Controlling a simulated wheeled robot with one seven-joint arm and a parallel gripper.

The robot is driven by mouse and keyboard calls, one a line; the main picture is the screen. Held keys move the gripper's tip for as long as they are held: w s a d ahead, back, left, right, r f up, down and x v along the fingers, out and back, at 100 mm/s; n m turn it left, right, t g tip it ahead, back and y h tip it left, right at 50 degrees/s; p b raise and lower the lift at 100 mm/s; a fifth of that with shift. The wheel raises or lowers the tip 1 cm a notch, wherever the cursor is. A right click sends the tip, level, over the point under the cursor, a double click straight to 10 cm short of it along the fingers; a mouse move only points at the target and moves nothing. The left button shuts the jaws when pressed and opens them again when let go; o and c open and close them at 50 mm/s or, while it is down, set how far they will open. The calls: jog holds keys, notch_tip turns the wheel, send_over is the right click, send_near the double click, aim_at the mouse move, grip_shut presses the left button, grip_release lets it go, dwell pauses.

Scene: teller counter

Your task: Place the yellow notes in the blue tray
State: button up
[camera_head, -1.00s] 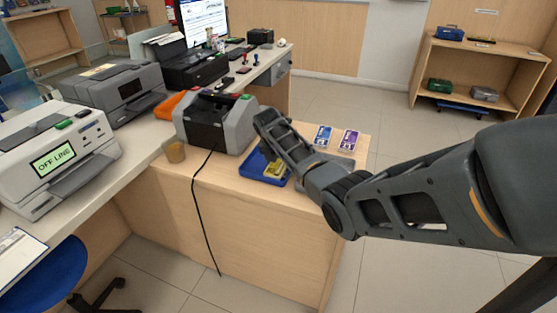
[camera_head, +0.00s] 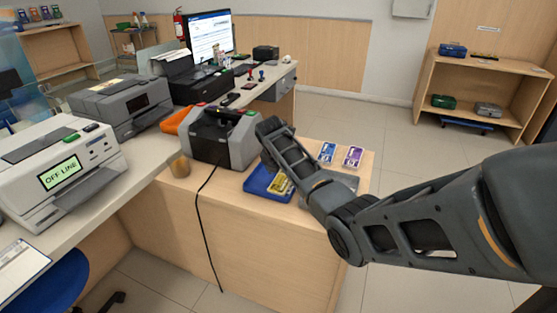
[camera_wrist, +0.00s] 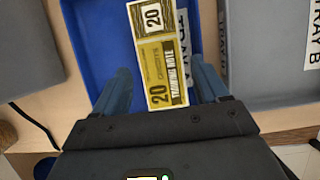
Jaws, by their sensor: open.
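The yellow notes (camera_head: 281,184), marked 20 and "TRAINING NOTE", appear to lie inside the blue tray (camera_head: 258,181). In the wrist view the notes (camera_wrist: 158,62) lie over the floor of the blue tray (camera_wrist: 93,35), partly covering its "TRAY A" label. My gripper (camera_wrist: 159,70) is open, with one finger on each side of the notes and a visible gap to each. The near end of the notes reaches close to my gripper's palm. In the head view my arm hides the fingers and part of the tray.
A grey tray (camera_wrist: 265,50) labelled "TRAY B" stands right of the blue tray. A grey counting machine (camera_head: 222,138) with a black cable stands to the left. Blue notes (camera_head: 327,152) and purple notes (camera_head: 353,157) lie behind on the wooden counter (camera_head: 240,234).

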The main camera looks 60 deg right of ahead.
jog(key=v, duration=0.8)
jog(key=shift+m+t, duration=0.6)
jog(key=shift+t, duration=0.2)
jog(key=a+f, duration=0.2)
jog(key=w+a+f, duration=0.1)
jog(key=a, duration=0.2)
jog(key=a+f, duration=0.2)
jog(key=a, duration=0.1)
jog(key=shift+w+f, duration=0.2)
jog(key=shift+f, duration=0.15)
jog(key=s+a+f+m+t+y, duration=0.1)
jog(key=s+a+f+m+t, duration=0.15)
jog(key=a, duration=0.65)
jog(key=s+a+f+m+t, duration=0.2)
jog(key=s+a+f, duration=0.15)
jog(key=a, duration=0.55)
jog(key=s+a+f+m+t+y, duration=0.1)
jog(key=s+a+f+m+t, duration=0.2)
jog(key=a, duration=0.5)
jog(key=s+a+r+m, duration=0.3)
jog(key=s+a+r, duration=0.1)
jog(key=s+a, duration=0.4)
jog(key=s+a+r+m+t+y, duration=0.2)
jog(key=s+r+m+t, duration=0.3)
jog(key=s+r, duration=1.2)
notch_tip(320, 180, up, 3)
jog(key=shift+s+f+m+y, duration=0.2)
jog(key=shift+m+y, duration=0.1)
jog(key=shift+m, duration=0.85)
